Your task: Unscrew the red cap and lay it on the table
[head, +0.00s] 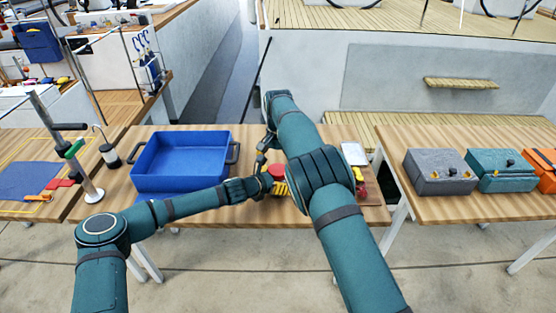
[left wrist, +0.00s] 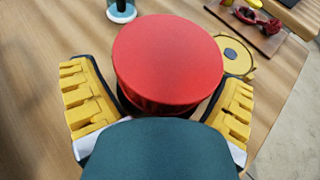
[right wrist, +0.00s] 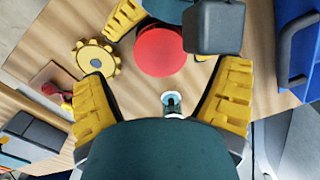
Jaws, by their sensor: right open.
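The round red cap (head: 277,170) sits upright on a dark body, mostly hidden, on the wooden table (head: 253,209). In the left wrist view the cap (left wrist: 168,60) lies between the yellow fingers of my left gripper (left wrist: 160,105), which flank it closely. Whether they press on the body below is hidden. The cap also shows in the right wrist view (right wrist: 160,52). My right gripper (right wrist: 165,95) is open and empty, its fingers short of the cap and pointing toward it. In the head view my right arm partly covers this area.
A blue tray (head: 183,188) with dark handles stands left of the cap. A yellow scalloped disc (right wrist: 95,60) and a red item on a brown board (right wrist: 50,85) lie on the cap's other side. A white flat thing (head: 354,153) lies at the table's back right.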

